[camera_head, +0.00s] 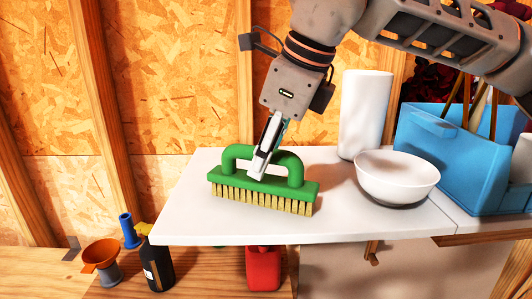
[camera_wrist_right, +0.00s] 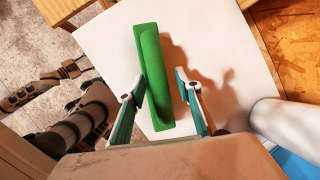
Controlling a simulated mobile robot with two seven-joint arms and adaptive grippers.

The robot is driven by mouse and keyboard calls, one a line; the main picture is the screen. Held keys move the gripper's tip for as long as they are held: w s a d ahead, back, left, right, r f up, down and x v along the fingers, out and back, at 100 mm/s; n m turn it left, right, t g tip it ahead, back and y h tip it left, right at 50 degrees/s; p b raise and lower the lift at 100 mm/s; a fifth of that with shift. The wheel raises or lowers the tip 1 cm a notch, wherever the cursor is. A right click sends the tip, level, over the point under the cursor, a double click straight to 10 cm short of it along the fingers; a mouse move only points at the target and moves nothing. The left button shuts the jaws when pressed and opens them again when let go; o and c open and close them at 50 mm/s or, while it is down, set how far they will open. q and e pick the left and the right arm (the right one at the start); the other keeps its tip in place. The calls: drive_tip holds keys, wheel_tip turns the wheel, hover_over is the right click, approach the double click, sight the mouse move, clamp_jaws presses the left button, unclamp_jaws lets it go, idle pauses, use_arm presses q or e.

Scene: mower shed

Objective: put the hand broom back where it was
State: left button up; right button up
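The hand broom (camera_head: 264,186) is a green brush with an arched handle and pale bristles. It appears to rest upright, bristles down, on the white tabletop (camera_head: 200,220) near its front edge. My right gripper (camera_head: 263,160) reaches down from above at the handle. In the right wrist view my right gripper (camera_wrist_right: 155,90) has its fingers apart on either side of the green broom (camera_wrist_right: 153,75). The left finger is close to the broom, and a gap shows at the right finger. Part of my left arm seems to show at the left there; its gripper is unclear.
A white bowl (camera_head: 397,178) and a white cylinder (camera_head: 365,115) stand right of the broom. A blue caddy (camera_head: 440,150) stands at the far right. Below are a red container (camera_head: 263,268), a dark bottle (camera_head: 158,266) and an orange funnel (camera_head: 100,255). The tabletop's left part is clear.

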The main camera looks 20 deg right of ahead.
drive_tip(key=shift+f, duration=0.15)
drive_tip(key=v, duration=0.7)
drive_tip(key=shift+s+r, duration=0.2)
drive_tip(key=shift+r, duration=0.15)
